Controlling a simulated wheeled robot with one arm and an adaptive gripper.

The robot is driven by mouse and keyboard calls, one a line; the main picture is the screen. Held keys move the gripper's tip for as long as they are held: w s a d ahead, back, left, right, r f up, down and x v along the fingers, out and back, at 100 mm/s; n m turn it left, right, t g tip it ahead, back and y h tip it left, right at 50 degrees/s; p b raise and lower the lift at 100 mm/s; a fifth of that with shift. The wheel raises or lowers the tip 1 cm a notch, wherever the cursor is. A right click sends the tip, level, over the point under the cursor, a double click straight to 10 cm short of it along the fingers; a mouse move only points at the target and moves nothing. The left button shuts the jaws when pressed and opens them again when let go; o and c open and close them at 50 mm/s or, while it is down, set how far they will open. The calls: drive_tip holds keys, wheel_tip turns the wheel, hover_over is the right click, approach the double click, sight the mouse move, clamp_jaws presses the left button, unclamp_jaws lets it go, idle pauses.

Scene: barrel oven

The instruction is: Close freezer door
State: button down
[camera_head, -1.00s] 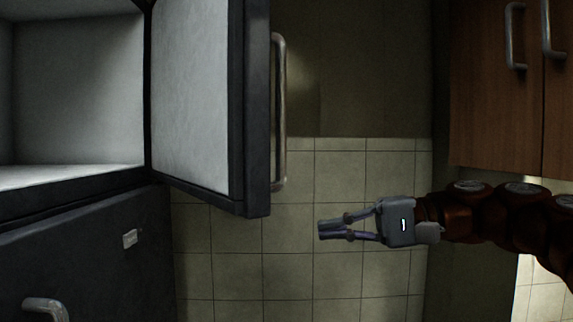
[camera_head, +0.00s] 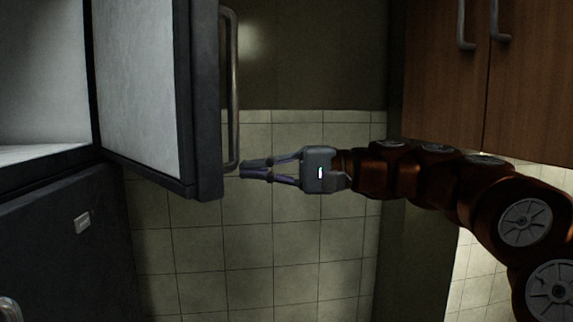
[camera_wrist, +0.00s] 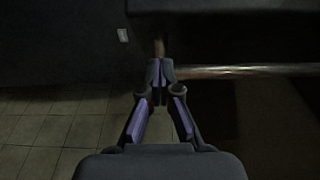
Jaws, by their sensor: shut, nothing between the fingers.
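The freezer door (camera_head: 150,90) stands open at the upper left, with a white inner panel and a dark edge. Its long metal handle (camera_head: 233,95) is on the outer side, facing right. The handle also shows in the wrist view (camera_wrist: 245,70), running right from just beyond the fingertips. The freezer compartment (camera_head: 45,75) is open and looks empty where visible. My gripper (camera_head: 243,168) is shut and empty, pointing left, just right of the door's lower corner near the handle's lower end. I cannot tell if the fingertips touch the handle.
The dark lower fridge door (camera_head: 65,250) is shut below the freezer, with a small light label (camera_head: 83,222) and its own handle (camera_head: 10,308). A tiled wall (camera_head: 270,240) is behind. Wooden cabinets (camera_head: 440,70) with metal handles hang at the upper right.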

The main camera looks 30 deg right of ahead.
drive_tip(key=shift+s+a, duration=0.35)
drive_tip(key=shift+a, duration=0.5)
drive_tip(key=shift+s+a, duration=0.3)
drive_tip(key=shift+a, duration=0.5)
